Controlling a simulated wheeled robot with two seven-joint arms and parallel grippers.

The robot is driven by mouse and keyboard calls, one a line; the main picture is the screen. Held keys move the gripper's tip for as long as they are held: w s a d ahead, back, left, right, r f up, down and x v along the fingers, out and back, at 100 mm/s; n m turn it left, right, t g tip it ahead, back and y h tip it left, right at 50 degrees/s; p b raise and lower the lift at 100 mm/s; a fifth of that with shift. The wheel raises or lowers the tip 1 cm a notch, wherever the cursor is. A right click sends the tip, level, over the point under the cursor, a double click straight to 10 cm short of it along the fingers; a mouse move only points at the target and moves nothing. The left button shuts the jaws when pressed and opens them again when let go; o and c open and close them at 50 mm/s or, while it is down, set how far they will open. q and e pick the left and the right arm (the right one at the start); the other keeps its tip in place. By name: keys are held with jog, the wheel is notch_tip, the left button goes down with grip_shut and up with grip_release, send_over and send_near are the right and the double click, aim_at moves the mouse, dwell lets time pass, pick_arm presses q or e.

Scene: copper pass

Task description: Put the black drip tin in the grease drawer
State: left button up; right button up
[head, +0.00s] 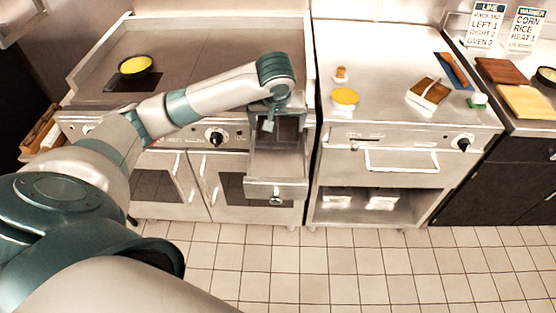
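My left arm reaches from the left across the left range, and my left gripper (268,123) points down over the back of an open drawer. The drawer (277,190), which looks like the grease drawer, is pulled out from the range front, with bare metal showing in its front part. A dark, square-edged shape (287,131), possibly the black drip tin, shows right at the gripper, at the drawer's back end. I cannot tell whether the gripper holds it or it rests in the drawer. The fingertips are too small to read. My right gripper is not in view.
A black pan with yellow contents (135,66) stands by a dark flat square (133,84) on the left range top. The tiled floor (400,265) is clear.

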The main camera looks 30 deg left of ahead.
pick_arm(q)
jog(key=shift+f, duration=0.1)
notch_tip(320, 180, down, 14)
jog(key=shift+r+p, duration=0.15)
jog(key=shift+p, duration=1.1)
jog(key=shift+w+a, duration=0.2)
jog(key=shift+w, duration=0.1)
jog(key=shift+w+a+r+p, duration=0.15)
jog(key=shift+w+a+p, duration=0.25)
jog(key=shift+w, duration=0.3)
jog(key=shift+w+a+r+p, duration=0.1)
jog(key=shift+w+a+p, duration=0.3)
jog(key=shift+w, duration=0.25)
jog(key=shift+f+p, duration=0.3)
jog(key=shift+f, duration=0.5)
jog(key=shift+f, duration=0.15)
